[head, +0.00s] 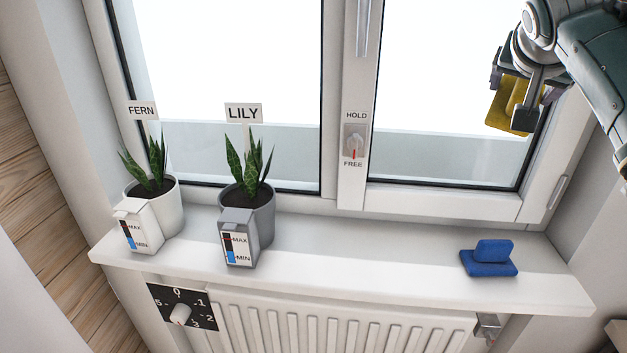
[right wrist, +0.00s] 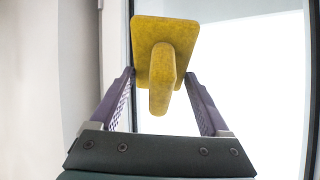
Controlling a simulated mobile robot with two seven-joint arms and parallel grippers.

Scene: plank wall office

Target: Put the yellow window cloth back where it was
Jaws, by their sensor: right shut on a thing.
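The yellow window cloth (head: 497,112) is a flat pad with a raised grip, seen at the upper right in front of the right window pane. My right gripper (head: 522,82) is shut on it and holds it in the air, above the windowsill. In the right wrist view the cloth (right wrist: 144,45) is at the fingertips, its grip between the two purple fingers of the gripper (right wrist: 160,90). The finger contact itself is hard to make out. My left gripper is not in view.
A blue cloth (head: 488,268) of similar shape lies on the right of the white windowsill (head: 370,262). Pots labelled FERN (head: 170,212) and LILY (head: 263,212) stand on the left. The sill between is clear. A HOLD/FREE knob (head: 354,142) is on the window frame; a radiator (head: 340,325) is below.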

